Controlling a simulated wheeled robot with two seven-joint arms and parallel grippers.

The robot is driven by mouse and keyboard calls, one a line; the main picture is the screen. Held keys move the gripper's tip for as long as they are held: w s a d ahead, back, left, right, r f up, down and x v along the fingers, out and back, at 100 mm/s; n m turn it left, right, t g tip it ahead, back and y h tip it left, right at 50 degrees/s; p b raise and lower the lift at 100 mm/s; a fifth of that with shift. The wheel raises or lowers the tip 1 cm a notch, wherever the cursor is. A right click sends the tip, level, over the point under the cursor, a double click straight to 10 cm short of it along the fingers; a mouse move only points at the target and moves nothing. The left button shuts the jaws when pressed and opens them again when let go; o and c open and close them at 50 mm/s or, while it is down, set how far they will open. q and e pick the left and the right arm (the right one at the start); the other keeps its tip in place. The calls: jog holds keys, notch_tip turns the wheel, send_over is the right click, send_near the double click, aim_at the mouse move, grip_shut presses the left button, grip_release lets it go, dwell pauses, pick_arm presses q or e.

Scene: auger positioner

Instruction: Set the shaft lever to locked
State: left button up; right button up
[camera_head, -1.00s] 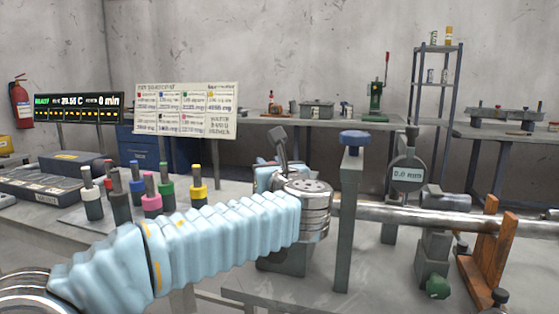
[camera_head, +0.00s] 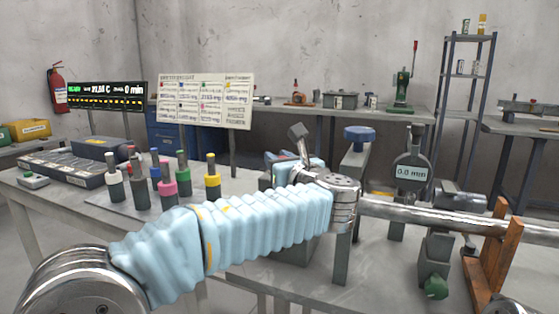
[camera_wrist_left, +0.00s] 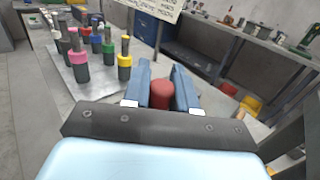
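A dark grey lever (camera_head: 301,146) with a blocky head stands up behind my left wrist in the head view, its top leaning left. Its foot is hidden, and no locked or unlocked marking is readable. My left gripper (camera_head: 285,163) is beside it, with its blue fingers partly hidden by the wrist. In the left wrist view, the two blue fingers of my left gripper (camera_wrist_left: 161,68) stand on either side of a red rounded knob (camera_wrist_left: 162,96). I cannot tell whether they touch it, or whether it belongs to the lever. My right gripper is not in view.
A long steel shaft (camera_head: 440,216) runs right from near my wrist, past a blue-knobbed post (camera_head: 359,134) and a dial gauge (camera_head: 411,172) reading 0.0 mm. An orange-brown stand (camera_head: 497,255) is at right. Several coloured-collar tools (camera_head: 168,182) stand on the left.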

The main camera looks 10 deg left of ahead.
pick_arm(q)
jog(key=o, duration=0.4)
jog(key=shift+d, duration=0.1)
jog(key=b+v, duration=0.1)
jog(key=v, duration=1.2)
jog(key=shift+s+b, duration=0.3)
jog(key=shift+s, duration=0.05)
jog(key=shift+d, duration=0.15)
